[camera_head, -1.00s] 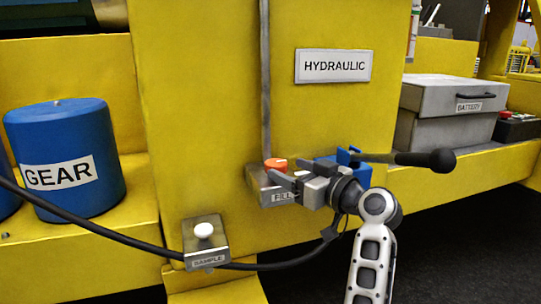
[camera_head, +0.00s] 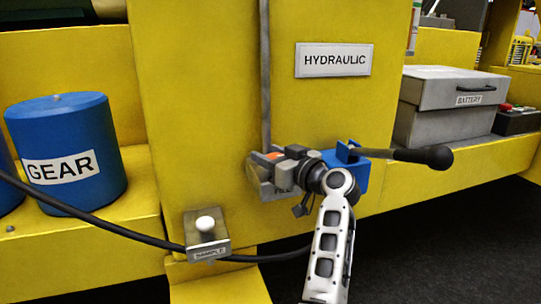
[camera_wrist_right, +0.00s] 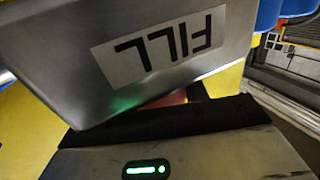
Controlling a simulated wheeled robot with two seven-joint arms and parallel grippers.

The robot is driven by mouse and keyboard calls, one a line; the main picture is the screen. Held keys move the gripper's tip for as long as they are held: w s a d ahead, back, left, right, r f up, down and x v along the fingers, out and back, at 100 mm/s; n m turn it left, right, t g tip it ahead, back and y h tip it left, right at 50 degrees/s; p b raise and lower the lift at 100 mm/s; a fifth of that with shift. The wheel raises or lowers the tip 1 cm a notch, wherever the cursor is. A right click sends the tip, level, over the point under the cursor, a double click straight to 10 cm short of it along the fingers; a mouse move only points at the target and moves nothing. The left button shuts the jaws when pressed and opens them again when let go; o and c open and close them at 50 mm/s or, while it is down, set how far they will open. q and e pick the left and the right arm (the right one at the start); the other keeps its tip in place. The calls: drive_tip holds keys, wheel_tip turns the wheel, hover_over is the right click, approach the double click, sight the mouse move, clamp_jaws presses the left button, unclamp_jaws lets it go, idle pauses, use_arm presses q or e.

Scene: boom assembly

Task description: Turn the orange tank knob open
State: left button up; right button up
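The orange tank knob (camera_head: 274,156) sits on top of the metal FILL block (camera_head: 268,188), on the front of the yellow hydraulic tank. Only a small part of the knob shows, since my right gripper (camera_head: 270,157) covers most of it. The gripper's grey fingers are at the knob, reaching in from the right, and appear to lie around it. I cannot tell whether they press on it. In the right wrist view the FILL block (camera_wrist_right: 165,50) appears upside down close by, with a reddish patch behind the dark finger edge. My left gripper is not in view.
A blue bracket (camera_head: 350,168) with a black-knobbed lever (camera_head: 438,158) is just right of my right gripper. A SAMPLE block (camera_head: 207,243) with a white knob and a black hose (camera_head: 120,237) lie below left. A blue GEAR tank (camera_head: 70,150) stands left.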

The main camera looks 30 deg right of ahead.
drive_tip(key=shift+f+n+y+b, duration=0.45)
drive_tip(key=shift+y+b, duration=0.35)
drive_tip(key=shift+b, duration=0.5)
drive_tip(key=n+g+y+b, duration=0.1)
drive_tip(key=n+y+b, duration=0.1)
drive_tip(key=y+b, duration=0.1)
drive_tip(key=shift+s+a+b, duration=0.1)
drive_tip(key=shift+b, duration=0.25)
drive_tip(key=n+g+y+b, duration=0.2)
drive_tip(key=y+b, duration=0.1)
drive_tip(key=shift+a+r, duration=0.15)
drive_tip(key=shift+a, duration=0.05)
drive_tip(key=shift+s+a+r+n+g+y+b, duration=0.1)
drive_tip(key=shift+s+n+g+y+b, duration=0.05)
drive_tip(key=shift+n+g+y+b, duration=0.55)
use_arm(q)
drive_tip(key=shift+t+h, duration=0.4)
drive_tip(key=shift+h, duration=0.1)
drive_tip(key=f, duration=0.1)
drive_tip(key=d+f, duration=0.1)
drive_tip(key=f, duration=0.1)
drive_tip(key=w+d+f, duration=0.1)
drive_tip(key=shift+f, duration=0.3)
use_arm(e)
drive_tip(key=shift+a+r+n+g+y, duration=0.1)
drive_tip(key=shift+n+g+y, duration=0.3)
drive_tip(key=shift+n+y, duration=0.2)
use_arm(q)
drive_tip(key=shift+b, duration=0.3)
